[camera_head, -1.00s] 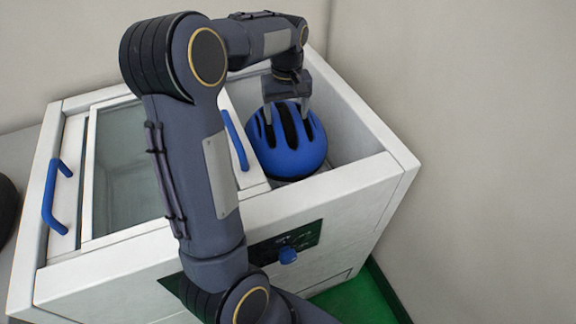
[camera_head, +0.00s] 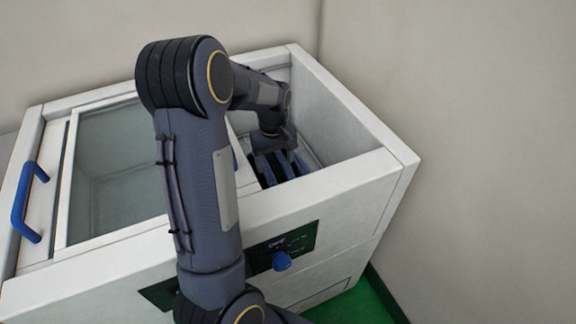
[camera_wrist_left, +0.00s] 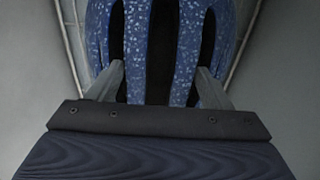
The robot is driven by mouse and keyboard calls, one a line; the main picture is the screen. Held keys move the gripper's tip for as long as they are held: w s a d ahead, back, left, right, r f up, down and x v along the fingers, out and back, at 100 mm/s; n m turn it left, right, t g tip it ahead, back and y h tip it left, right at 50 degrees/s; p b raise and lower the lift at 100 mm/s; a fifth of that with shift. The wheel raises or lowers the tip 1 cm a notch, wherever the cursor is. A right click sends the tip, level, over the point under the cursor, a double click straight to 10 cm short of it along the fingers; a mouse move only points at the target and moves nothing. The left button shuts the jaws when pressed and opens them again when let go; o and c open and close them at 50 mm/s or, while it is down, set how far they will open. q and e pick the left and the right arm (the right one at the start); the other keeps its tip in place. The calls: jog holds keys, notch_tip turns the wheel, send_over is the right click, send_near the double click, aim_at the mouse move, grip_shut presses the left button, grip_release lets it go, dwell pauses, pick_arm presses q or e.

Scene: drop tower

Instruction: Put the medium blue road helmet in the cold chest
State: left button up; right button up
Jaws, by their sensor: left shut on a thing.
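The blue helmet (camera_head: 290,172) with dark vents is down inside the open right part of the white cold chest (camera_head: 350,172). Most of it is hidden behind my arm and the chest's front wall. My left gripper (camera_head: 275,155) reaches down into the chest and is shut on the helmet. In the left wrist view the helmet (camera_wrist_left: 190,50) fills the middle between the two grey fingers of my left gripper (camera_wrist_left: 168,88), with grey chest walls around it. Whether the helmet touches the chest floor is hidden. My right gripper is not in view.
A glass lid (camera_head: 115,160) with a blue handle (camera_head: 30,200) covers the left part of the chest. A blue knob (camera_head: 282,261) sticks out from the front panel. Plain walls stand behind and to the right; green floor (camera_head: 350,305) shows in front.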

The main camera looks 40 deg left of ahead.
aim_at(288, 168)
pick_arm(q)
jog(key=shift+w+d, duration=0.25)
jog(key=shift+d, duration=0.35)
jog(key=shift+w+d, duration=0.3)
jog(key=shift+d, duration=0.3)
jog(key=shift+w+d, duration=0.25)
jog(key=shift+d, duration=0.35)
jog(key=shift+a+f, duration=0.1)
jog(key=shift+f, duration=0.45)
jog(key=shift+f+b, duration=0.1)
jog(key=shift+b, duration=0.25)
jog(key=o, duration=1.7)
jog(key=shift+c, duration=0.2)
jog(key=shift+r, duration=0.2)
notch_tip(288, 168, up, 12)
jog(key=p, duration=0.2)
jog(key=shift+p, duration=0.35)
jog(key=shift+f, duration=0.1)
